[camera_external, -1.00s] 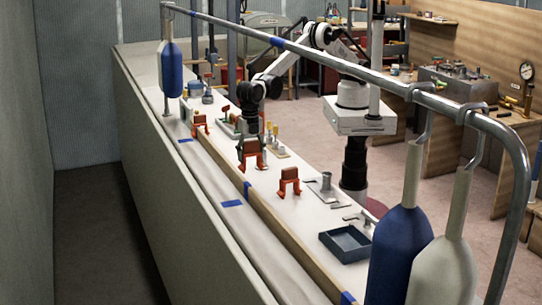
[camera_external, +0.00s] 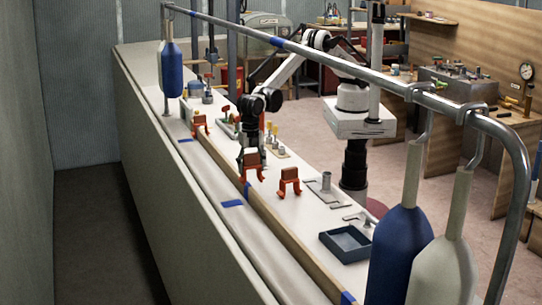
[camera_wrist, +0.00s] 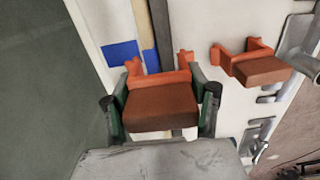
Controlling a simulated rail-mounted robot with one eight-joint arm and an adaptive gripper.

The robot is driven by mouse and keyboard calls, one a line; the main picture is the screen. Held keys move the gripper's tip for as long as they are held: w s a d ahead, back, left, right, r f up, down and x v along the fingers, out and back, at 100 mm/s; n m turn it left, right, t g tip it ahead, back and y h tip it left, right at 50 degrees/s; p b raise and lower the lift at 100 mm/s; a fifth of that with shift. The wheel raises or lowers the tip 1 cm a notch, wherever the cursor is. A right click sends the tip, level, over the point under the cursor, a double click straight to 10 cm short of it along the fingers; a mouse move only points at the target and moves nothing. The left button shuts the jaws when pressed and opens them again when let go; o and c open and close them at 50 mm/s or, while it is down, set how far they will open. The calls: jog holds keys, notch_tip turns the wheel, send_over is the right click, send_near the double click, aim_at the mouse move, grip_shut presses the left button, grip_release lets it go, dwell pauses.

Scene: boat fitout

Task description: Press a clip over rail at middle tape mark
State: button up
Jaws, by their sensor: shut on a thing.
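My gripper (camera_external: 251,152) is shut on an orange clip with a brown block on top (camera_external: 253,165). In the wrist view the held clip (camera_wrist: 160,105) sits between both fingers, its orange prongs pointing away from the camera. A wooden rail (camera_external: 275,228) runs along the long bench. A blue tape mark (camera_external: 246,189) on the rail lies just below and left of the held clip. In the wrist view the rail (camera_wrist: 147,35) passes behind the clip.
Another orange clip (camera_external: 289,181) stands on the white top to the right, and one (camera_external: 200,124) farther back by the rail. A blue tray (camera_external: 346,243) and metal fittings (camera_external: 325,187) lie nearer the camera. Hanging fenders (camera_external: 400,250) and an overhead metal rail (camera_external: 350,68) cross the foreground.

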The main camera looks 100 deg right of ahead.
jog(key=shift+f+b, duration=1.25)
jog(key=shift+f, duration=0.8)
jog(key=shift+f+b, duration=0.9)
jog(key=shift+f, duration=0.3)
jog(key=o, duration=1.3)
jog(key=shift+o, duration=0.4)
